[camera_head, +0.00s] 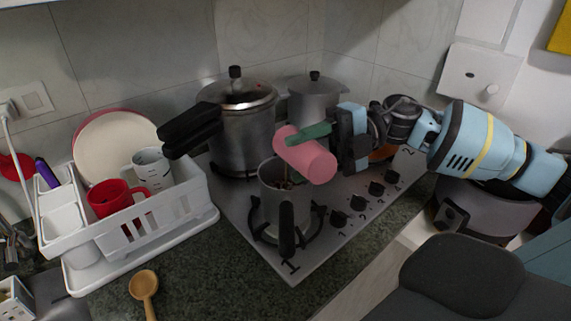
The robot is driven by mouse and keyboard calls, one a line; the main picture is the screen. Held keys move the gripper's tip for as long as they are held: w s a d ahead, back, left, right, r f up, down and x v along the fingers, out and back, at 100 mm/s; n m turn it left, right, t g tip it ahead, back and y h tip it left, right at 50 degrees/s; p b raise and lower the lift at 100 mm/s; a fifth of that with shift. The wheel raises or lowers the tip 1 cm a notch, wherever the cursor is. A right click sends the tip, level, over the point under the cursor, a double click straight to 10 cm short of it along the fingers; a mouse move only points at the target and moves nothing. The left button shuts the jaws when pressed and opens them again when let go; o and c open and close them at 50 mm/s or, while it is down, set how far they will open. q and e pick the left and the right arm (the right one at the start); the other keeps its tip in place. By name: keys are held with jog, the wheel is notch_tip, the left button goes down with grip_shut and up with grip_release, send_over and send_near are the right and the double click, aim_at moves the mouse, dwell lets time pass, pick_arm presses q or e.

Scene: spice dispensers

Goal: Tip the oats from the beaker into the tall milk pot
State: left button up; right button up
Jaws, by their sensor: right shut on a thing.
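The pink beaker (312,161) with a green handle (309,133) is tipped onto its side above the pot, its mouth end toward the left. My right gripper (332,134) comes in from the right and is shut on the beaker's green handle. The tall milk pot (270,201) is a grey metal pot with a black handle (287,232) facing the front. It stands upright on the front burner. Small brownish bits (286,182) show at the pot's opening below the beaker; I cannot tell whether they are falling. The beaker's inside is hidden. My left gripper is not in view.
A pressure cooker (247,128) and a lidded grey pot (315,98) stand at the back of the hob (236,199). A white dish rack (150,222) with a red mug (110,199) is at left. A wooden spoon (144,286) lies on the front counter.

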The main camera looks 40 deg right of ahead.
jog(key=shift+w+r+m, duration=0.2)
jog(key=shift+r+m, duration=0.1)
jog(key=shift+m, duration=0.2)
dwell(0.4)
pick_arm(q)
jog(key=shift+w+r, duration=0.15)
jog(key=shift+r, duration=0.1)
pick_arm(e)
jog(key=shift+w+d+r+m, duration=0.1)
jog(key=shift+w+r+m, duration=0.15)
jog(key=shift+m, duration=0.15)
pick_arm(q)
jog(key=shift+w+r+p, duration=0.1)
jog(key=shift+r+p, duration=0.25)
jog(key=shift+p, duration=0.15)
pick_arm(e)
jog(key=shift+w+r+m, duration=0.15)
jog(key=shift+r+m, duration=0.05)
jog(key=shift+m, duration=0.2)
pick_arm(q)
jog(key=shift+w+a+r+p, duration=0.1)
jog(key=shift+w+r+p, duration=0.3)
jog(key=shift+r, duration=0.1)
pick_arm(e)
jog(key=shift+w+d+r+m+g, duration=0.1)
jog(key=shift+w+r+m+g, duration=0.15)
jog(key=shift+m, duration=0.25)
jog(key=shift+f, duration=0.1)
